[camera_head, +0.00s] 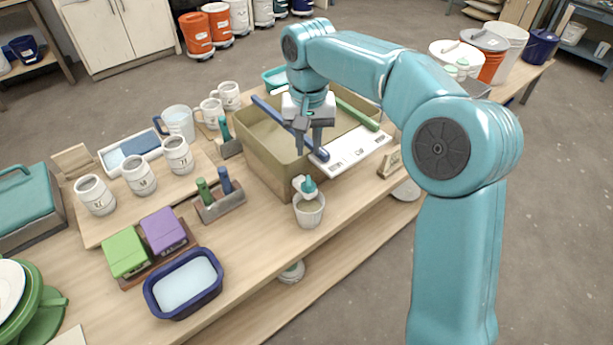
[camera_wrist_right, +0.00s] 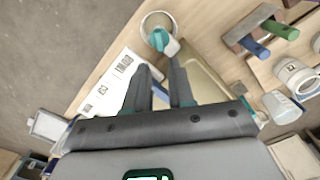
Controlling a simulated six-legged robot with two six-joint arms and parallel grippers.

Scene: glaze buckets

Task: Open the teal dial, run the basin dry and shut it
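The teal dial (camera_head: 308,185) sits on a pale tap at the front corner of the tan basin (camera_head: 262,166). In the wrist view the dial (camera_wrist_right: 159,39) lies just beyond my fingertips. A small white bucket (camera_head: 309,212) stands below the tap; its rim also shows in the wrist view (camera_wrist_right: 146,22). My right gripper (camera_head: 310,152) points down over the basin's near right side, above and behind the dial. Its fingers (camera_wrist_right: 160,72) are apart with nothing between them. The dial is not touched. My arm hides part of the basin. My left gripper is out of view.
A blue paddle (camera_head: 275,115) and a green one (camera_head: 357,114) lie across the basin beside my gripper. A white card strip (camera_head: 352,152) lies right of the basin. A tool block (camera_head: 220,208), mugs (camera_head: 139,175) and a blue tub (camera_head: 183,284) stand to the left.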

